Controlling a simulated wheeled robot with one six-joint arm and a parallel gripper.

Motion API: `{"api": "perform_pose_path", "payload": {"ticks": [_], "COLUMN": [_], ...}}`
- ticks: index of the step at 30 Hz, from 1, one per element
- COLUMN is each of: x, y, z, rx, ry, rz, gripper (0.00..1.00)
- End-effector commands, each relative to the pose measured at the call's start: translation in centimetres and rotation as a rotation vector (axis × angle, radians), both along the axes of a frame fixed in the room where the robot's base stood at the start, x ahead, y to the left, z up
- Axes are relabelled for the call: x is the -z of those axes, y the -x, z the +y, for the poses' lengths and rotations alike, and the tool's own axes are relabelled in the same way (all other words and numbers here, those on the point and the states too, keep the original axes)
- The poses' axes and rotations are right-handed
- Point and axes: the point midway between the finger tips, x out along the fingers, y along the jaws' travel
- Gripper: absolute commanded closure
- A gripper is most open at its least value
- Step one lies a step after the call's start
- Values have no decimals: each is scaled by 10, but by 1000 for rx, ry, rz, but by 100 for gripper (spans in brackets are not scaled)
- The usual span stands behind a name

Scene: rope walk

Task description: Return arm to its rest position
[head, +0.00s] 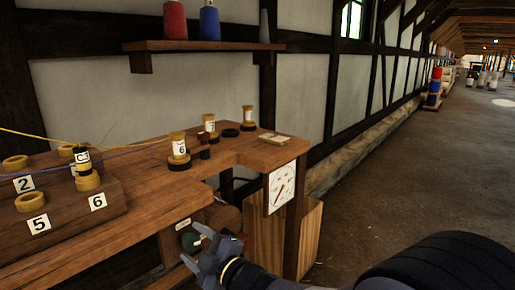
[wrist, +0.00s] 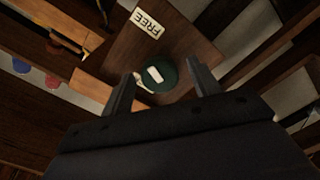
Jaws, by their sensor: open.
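The knob sits on a wooden panel (wrist: 190,42) beside a white label reading FREE (wrist: 147,22). In the head view the green knob (head: 190,240) shows just beyond the fingers. Whether the fingers touch it I cannot tell.
The wooden bench (head: 130,225) holds a block with numbered labels (head: 60,215), several labelled bobbins (head: 179,150) and a yellow and a blue cord. A shelf (head: 205,46) is above. Open floor (head: 410,170) lies to the right.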

Motion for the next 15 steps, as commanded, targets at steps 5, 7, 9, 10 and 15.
{"api": "perform_pose_path", "payload": {"ticks": [5, 7, 9, 10, 15], "x": [0, 0, 0, 0, 0], "y": [0, 0, 0, 0, 0], "z": [0, 0, 0, 0, 0], "rx": [1, 1, 0, 0, 0], "ry": [96, 134, 171, 186, 271], "rz": [-114, -158, -201, -220, -318], "gripper": [42, 42, 42, 42, 42]}}
